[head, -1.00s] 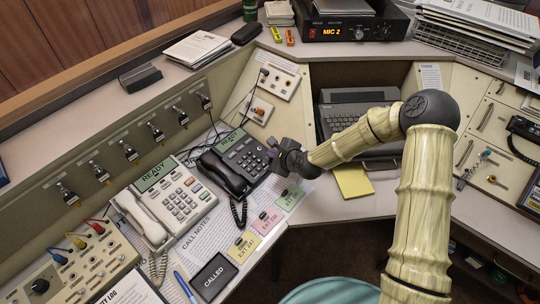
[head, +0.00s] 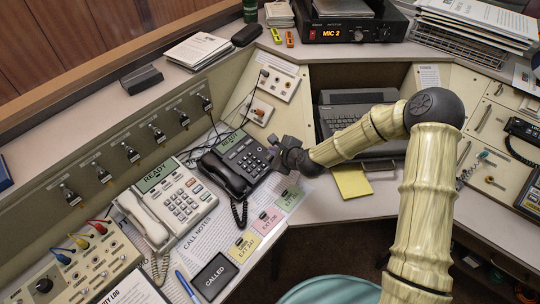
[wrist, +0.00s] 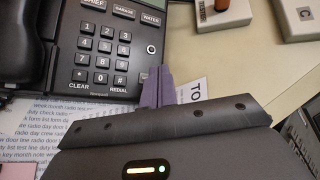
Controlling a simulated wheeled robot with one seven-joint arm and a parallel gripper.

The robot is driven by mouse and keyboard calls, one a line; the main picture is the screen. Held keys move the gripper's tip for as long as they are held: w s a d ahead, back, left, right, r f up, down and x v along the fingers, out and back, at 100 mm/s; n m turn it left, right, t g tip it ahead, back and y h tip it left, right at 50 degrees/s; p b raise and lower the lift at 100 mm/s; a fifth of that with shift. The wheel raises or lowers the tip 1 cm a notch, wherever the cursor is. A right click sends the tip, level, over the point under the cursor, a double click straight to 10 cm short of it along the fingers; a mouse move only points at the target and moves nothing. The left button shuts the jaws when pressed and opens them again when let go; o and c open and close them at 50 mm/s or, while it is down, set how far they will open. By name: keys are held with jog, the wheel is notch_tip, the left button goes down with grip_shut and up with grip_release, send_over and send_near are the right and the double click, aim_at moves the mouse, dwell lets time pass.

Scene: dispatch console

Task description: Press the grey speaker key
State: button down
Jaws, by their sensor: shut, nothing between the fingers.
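A black desk phone (head: 236,162) with a lit green display stands left of my gripper (head: 273,148) in the head view. A cream desk phone (head: 176,205) showing READY stands further left. In the wrist view, the black phone's keypad (wrist: 103,58) fills the upper left, with CLEAR and REDIAL labels at its lower edge. A small key with a round white mark (wrist: 151,48) sits at its right edge. I cannot tell whether that is the grey speaker key; no speaker label is readable. My gripper (wrist: 157,85) is shut and empty, its tips beside the keypad's lower right corner.
Printed call notes (head: 205,232) and coloured cards (head: 268,221) lie below the phones. A cream box with an orange-brown knob (wrist: 225,12) stands up and right of the fingers. A yellow pad (head: 352,181) lies right of my wrist. Bare desk shows right of the black phone.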

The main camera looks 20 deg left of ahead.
jog(key=r+p, duration=0.2)
jog(key=r, duration=0.1)
jog(key=r+p, duration=0.1)
jog(key=shift+s+d+r, duration=0.2)
jog(key=shift+d+r, duration=0.15)
dwell(0.8)
jog(key=s+d+r+n+g+h+p, duration=0.1)
jog(key=s+d+r+n+h, duration=0.2)
jog(key=d, duration=0.4)
jog(key=s+d+r+n+g+h+p, duration=0.1)
jog(key=s+d+r+n, duration=0.15)
jog(key=d+n, duration=0.3)
jog(key=s+d+r+n+h+p, duration=0.1)
jog(key=s+d+r+n+h, duration=0.1)
jog(key=d+r+n, duration=0.35)
jog(key=s+d+r+n+g+h+p, duration=0.1)
jog(key=s+d+r, duration=0.3)
jog(key=s+d, duration=0.2)
jog(key=s+d+r+n+g+h+p, duration=0.1)
jog(key=s+d+r+n, duration=0.1)
jog(key=s+d, duration=0.4)
jog(key=shift+d+r, duration=0.85)
jog(key=shift+d, duration=0.3)
